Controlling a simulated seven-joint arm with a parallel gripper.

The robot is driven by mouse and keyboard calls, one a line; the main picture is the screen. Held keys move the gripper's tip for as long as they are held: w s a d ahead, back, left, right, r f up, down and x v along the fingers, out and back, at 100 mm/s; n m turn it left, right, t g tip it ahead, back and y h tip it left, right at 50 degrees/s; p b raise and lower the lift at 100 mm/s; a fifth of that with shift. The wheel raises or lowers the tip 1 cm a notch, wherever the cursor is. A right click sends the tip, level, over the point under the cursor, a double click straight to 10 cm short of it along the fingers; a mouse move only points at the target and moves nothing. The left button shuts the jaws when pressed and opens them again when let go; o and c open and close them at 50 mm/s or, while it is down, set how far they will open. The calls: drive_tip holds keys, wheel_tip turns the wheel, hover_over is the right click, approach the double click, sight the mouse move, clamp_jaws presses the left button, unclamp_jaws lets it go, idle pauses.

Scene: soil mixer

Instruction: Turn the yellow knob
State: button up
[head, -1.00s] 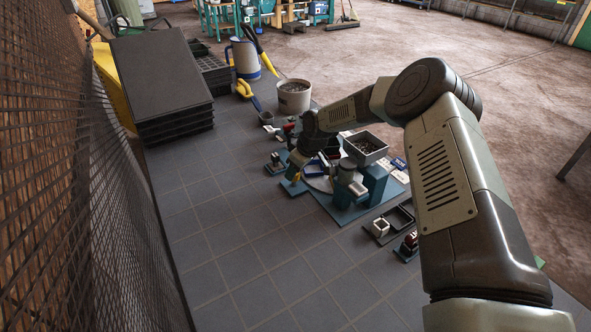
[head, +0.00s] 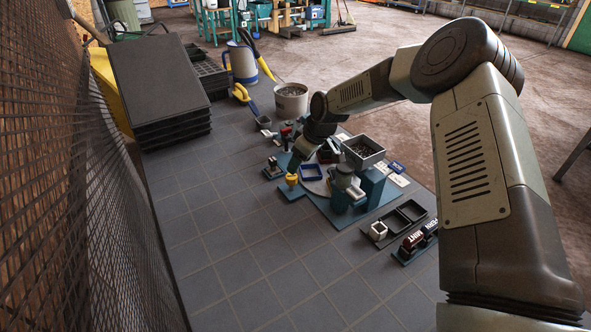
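The yellow knob (head: 291,180) shows in the head view, on top of a small teal block at the left edge of the blue-green base plate of the mixer. My gripper (head: 294,168) points down from the wrist, close above and behind the knob. I cannot tell whether it touches the knob. The fingers are small and dark here, so their opening cannot be made out. A grey metal box (head: 362,152) with dark contents stands on a teal support to the right of my gripper.
A bucket of soil (head: 291,101) stands behind the mixer, with a jug (head: 242,62) farther back. Dark stacked trays (head: 160,80) stand at the left beside a mesh wall. Small dark trays (head: 408,213) and label blocks (head: 413,241) lie at the right. The tiled front is clear.

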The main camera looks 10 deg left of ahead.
drive_tip(key=shift+v, duration=1.8)
drive_tip(key=m+t+h, duration=0.2)
drive_tip(key=m+h, duration=0.4)
drive_tip(key=m, duration=1.2)
approach(291, 177)
drive_tip(key=x, duration=0.8)
drive_tip(key=shift+w+d+f, duration=0.1)
drive_tip(key=shift+w+f, duration=0.15)
drive_tip(key=shift+f, duration=0.05)
